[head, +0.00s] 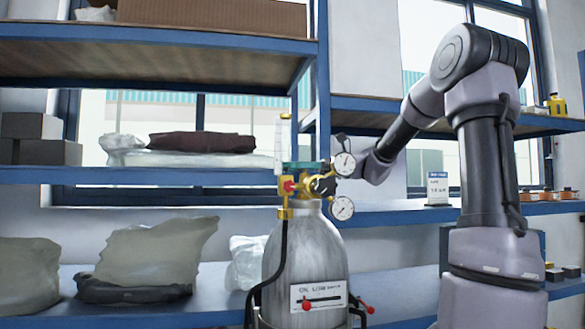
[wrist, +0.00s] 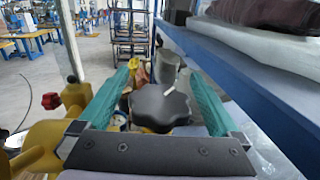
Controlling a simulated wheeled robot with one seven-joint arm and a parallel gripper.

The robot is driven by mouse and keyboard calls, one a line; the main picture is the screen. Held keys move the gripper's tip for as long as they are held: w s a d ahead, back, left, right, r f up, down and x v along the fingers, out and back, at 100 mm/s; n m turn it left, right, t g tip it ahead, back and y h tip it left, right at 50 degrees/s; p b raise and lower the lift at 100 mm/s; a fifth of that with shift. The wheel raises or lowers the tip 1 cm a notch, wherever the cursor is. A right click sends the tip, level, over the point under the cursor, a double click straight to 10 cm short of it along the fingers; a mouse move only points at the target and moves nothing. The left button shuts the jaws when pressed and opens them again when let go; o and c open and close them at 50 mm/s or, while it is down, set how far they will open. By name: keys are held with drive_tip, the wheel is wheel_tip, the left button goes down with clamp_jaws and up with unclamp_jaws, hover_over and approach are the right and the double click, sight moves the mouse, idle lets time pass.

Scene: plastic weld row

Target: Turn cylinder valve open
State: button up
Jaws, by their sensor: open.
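The grey gas cylinder (head: 305,255) stands upright in front of the shelves in the head view. Brass valve fittings (head: 300,207) with a red part sit on its top, with two round white gauges (head: 345,164) beside them. In the wrist view a black lobed valve knob (wrist: 160,106) with a white mark on top lies between my gripper's (wrist: 159,70) two teal fingers. The fingers are open, one on each side of the knob, with visible gaps. In the head view teal fingers (head: 300,166) show at the valve top; the knob is hard to make out there.
Blue-edged shelves (head: 160,177) with wrapped bundles and boxes stand behind the cylinder. In the wrist view a blue shelf edge (wrist: 235,80) runs close along the right. A red knob (wrist: 76,95) and brass body (wrist: 40,140) are close on the left.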

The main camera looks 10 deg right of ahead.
drive_tip(key=shift+c, duration=0.3)
drive_tip(key=c, duration=1.3)
drive_tip(key=shift+g, duration=0.4)
drive_tip(key=n+g, duration=0.1)
drive_tip(key=g, duration=0.1)
drive_tip(key=s+n+g, duration=0.1)
drive_tip(key=n+g, duration=0.1)
drive_tip(key=g, duration=0.1)
drive_tip(key=shift+n, duration=0.3)
drive_tip(key=shift+s+d+n+g+h, duration=0.15)
drive_tip(key=shift+n+g+h, duration=0.25)
drive_tip(key=shift+n+g, duration=0.45)
drive_tip(key=shift+s+n+g+h, duration=0.2)
drive_tip(key=shift+n+g+h, duration=0.3)
drive_tip(key=shift+g, duration=0.65)
drive_tip(key=shift+s+d+n+g+h, duration=0.1)
drive_tip(key=shift+s+n+g+h, duration=0.15)
drive_tip(key=shift+n+g, duration=0.65)
drive_tip(key=shift+g, duration=0.3)
drive_tip(key=o, duration=1.4)
drive_tip(key=shift+c, duration=0.2)
